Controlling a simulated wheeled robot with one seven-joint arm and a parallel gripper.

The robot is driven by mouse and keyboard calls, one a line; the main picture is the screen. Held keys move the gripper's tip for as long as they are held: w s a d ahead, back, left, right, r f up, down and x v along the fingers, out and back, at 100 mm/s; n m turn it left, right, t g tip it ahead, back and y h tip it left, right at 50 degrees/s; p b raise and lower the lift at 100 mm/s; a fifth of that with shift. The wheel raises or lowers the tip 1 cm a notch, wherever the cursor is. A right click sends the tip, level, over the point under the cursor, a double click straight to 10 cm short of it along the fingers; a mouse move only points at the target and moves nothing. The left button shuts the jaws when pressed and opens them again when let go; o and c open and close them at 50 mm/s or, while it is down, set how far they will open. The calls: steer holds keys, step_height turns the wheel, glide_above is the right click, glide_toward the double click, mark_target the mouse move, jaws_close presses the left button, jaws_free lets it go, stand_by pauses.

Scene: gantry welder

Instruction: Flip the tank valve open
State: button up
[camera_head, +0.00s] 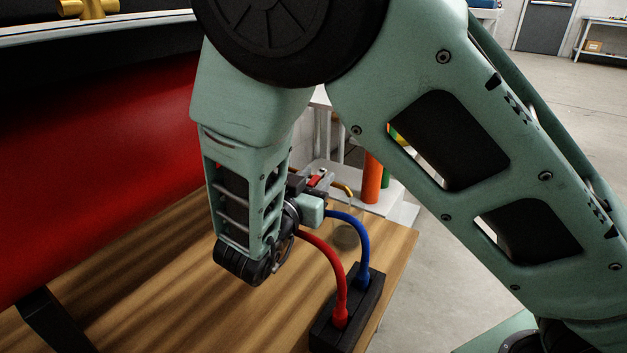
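My arm reaches down over the wooden table, with its end at the middle of the picture. My gripper (312,205) is small in view and partly hidden by my own wrist. I cannot make out its fingers or whether they are open. A small red lever-like part (318,178) shows just behind it, close to a curved brass-coloured piece (343,189). I cannot tell for sure that this red part is the tank valve, or whether my gripper touches it. A large red rounded body (90,180), possibly a tank, fills the left side.
A red hose (332,262) and a blue hose (361,240) rise from a black block (350,310) on the wooden table (180,310), beside my gripper. Orange (373,178) and green cylinders stand behind. A brass fitting (88,9) is at top left. Open floor lies right.

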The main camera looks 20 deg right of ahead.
jaws_close()
steer(key=shift+w+r+p, duration=0.1)
steer(key=shift+r+p, duration=0.15)
steer(key=shift+p, duration=0.4)
steer(key=shift+w+a+f+m+g+h+p, duration=0.1)
steer(key=shift+a+f+m+g+h+p, duration=0.1)
steer(key=shift+m+g+h+p, duration=0.5)
jaws_free()
steer(key=p+v, duration=0.5)
steer(key=v, duration=1.2)
steer(key=shift+a, duration=0.2)
